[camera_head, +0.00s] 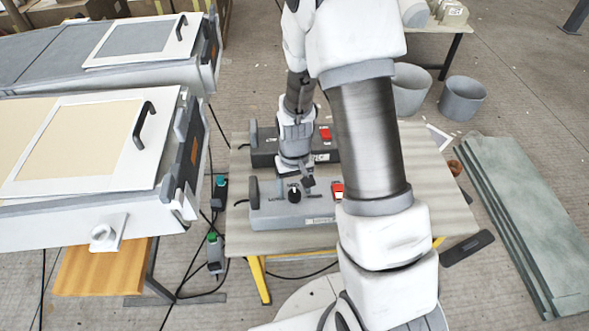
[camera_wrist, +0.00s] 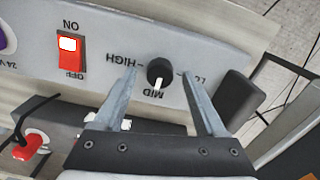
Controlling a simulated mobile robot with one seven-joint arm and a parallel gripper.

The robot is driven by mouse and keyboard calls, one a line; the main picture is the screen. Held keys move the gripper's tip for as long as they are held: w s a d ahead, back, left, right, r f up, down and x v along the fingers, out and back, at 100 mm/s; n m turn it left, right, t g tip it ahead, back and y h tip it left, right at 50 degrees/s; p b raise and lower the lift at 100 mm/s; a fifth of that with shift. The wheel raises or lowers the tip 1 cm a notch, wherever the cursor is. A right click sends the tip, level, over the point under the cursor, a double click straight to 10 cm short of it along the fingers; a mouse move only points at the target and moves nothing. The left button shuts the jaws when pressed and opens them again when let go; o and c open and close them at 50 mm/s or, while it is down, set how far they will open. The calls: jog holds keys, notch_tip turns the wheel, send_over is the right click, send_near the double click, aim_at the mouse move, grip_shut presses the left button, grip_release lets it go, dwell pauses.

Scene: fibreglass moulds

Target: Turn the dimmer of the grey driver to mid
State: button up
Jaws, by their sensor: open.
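The grey driver (camera_head: 318,207) lies on the table, nearer to me than a dark driver. Its dimmer is a black knob (camera_head: 294,193) with a white pointer line. In the wrist view the knob (camera_wrist: 160,70) shows between the HIGH and LOW labels, and its pointer is toward the MID label. My gripper (camera_wrist: 159,75) is open, with one fingertip on each side of the knob. A gap shows on both sides, and I cannot tell how far the tips are above the panel. In the head view my gripper (camera_head: 295,172) is over the driver's far side.
A red ON/OFF switch (camera_wrist: 71,53) sits beside the dimmer. The dark driver (camera_head: 263,152) with its own red switch stands just behind. A black handle (camera_wrist: 238,98) rises at the grey driver's end. The table (camera_head: 420,165) is mostly clear on the right.

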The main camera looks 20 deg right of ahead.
notch_tip(320, 180, up, 17)
jog(key=p, duration=0.2)
dwell(0.6)
notch_tip(320, 180, up, 11)
jog(key=t+p, duration=0.1)
jog(key=t, duration=0.2)
send_over(294, 193)
jog(key=s, duration=0.6)
jog(key=s+r+t, duration=0.2)
jog(key=s+r, duration=0.5)
jog(key=s, duration=0.2)
jog(key=shift+s+d+r+t+p, duration=0.15)
jog(key=shift+s+t+p, duration=0.05)
jog(key=shift+t+p, duration=0.1)
